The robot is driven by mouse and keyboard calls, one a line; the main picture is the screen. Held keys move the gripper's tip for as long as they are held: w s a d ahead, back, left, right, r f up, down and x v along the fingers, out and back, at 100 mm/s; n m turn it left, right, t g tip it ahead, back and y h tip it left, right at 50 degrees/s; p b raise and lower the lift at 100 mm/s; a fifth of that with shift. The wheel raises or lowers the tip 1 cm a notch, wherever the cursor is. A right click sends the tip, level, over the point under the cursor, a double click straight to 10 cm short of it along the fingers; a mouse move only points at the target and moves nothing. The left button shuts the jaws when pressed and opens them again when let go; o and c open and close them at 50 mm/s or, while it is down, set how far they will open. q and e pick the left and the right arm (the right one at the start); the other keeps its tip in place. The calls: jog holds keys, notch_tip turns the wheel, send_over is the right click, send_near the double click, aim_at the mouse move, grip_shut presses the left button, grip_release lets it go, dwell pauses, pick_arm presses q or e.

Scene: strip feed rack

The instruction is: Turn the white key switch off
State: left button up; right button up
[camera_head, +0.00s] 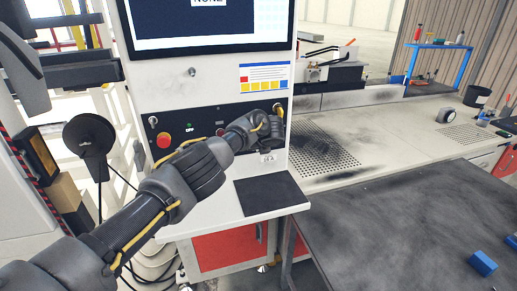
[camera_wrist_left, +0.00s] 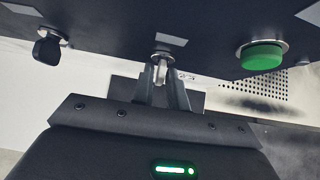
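The white key switch (camera_wrist_left: 160,70) is on the underside of the dark panel in the left wrist view, a pale key in a round metal collar. My left gripper (camera_wrist_left: 161,84) has one finger on each side of the key, close together, and looks shut on it. In the head view, my left arm reaches in from the left and its gripper (camera_head: 266,131) is at the right part of the black control panel (camera_head: 207,118). The gripper and wrist hide the key switch there. My right gripper is not in view.
In the left wrist view, a black key switch (camera_wrist_left: 48,46) is left of the white one and a green button (camera_wrist_left: 262,55) is to its right. In the head view, a red button (camera_head: 163,140) is on the panel's left. A dark table (camera_head: 400,220) stands at the right.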

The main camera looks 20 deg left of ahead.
pick_arm(q)
jog(key=shift+o, duration=1.3)
jog(key=shift+a, duration=0.15)
jog(key=shift+d, duration=0.2)
jog(key=v, duration=1)
jog(key=shift+s+r, duration=0.15)
jog(key=shift+r, duration=0.15)
